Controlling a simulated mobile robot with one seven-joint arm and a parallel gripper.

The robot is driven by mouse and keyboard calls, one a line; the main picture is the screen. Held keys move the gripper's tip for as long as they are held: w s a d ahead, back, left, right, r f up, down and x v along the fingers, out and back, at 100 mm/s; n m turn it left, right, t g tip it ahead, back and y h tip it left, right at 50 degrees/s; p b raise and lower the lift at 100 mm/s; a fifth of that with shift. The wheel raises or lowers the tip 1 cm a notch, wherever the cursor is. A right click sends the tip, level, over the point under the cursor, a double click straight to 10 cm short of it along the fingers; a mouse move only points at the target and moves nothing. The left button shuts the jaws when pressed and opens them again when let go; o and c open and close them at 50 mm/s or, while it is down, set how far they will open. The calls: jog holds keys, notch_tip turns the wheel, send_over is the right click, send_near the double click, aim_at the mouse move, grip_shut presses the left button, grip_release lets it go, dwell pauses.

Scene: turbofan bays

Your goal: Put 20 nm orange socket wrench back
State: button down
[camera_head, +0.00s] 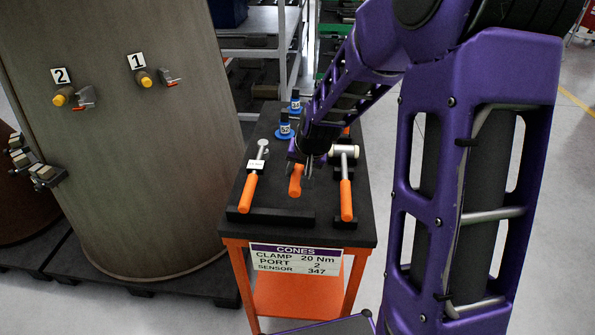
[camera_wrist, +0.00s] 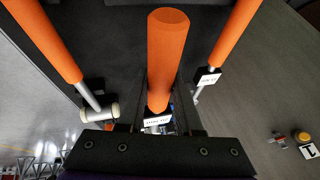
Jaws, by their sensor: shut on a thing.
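My gripper (camera_head: 308,170) is over the tool cart, shut on an orange-handled socket wrench (camera_head: 295,181). In the wrist view, that wrench's handle (camera_wrist: 168,60) stands between the two fingers (camera_wrist: 162,98), and a white label (camera_wrist: 158,121) partly shows below it, too small to read. The handle looks nearer the camera than its neighbours, so it seems raised off the cart top. Its head is hidden by my gripper. A second orange-handled wrench (camera_head: 249,190) with a white label lies left of it on the cart; it also shows in the wrist view (camera_wrist: 236,36).
An orange-handled mallet (camera_head: 346,200) with a pale head lies right of the held wrench. Two blue-based sockets (camera_head: 284,130) stand behind. A large brown cylinder (camera_head: 130,180) stands left.

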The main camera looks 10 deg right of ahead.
jog(key=shift+w+f+b, duration=0.1)
jog(key=shift+f+b, duration=1.3)
jog(key=shift+f, duration=0.5)
jog(key=shift+f+b, duration=1.35)
jog(key=shift+f, duration=0.05)
dwell(0.8)
jog(key=c, duration=0.5)
grip_release()
jog(key=p+v, duration=0.7)
jog(key=v, duration=1)
jog(key=shift+r+p, duration=0.15)
jog(key=shift+p, duration=0.15)
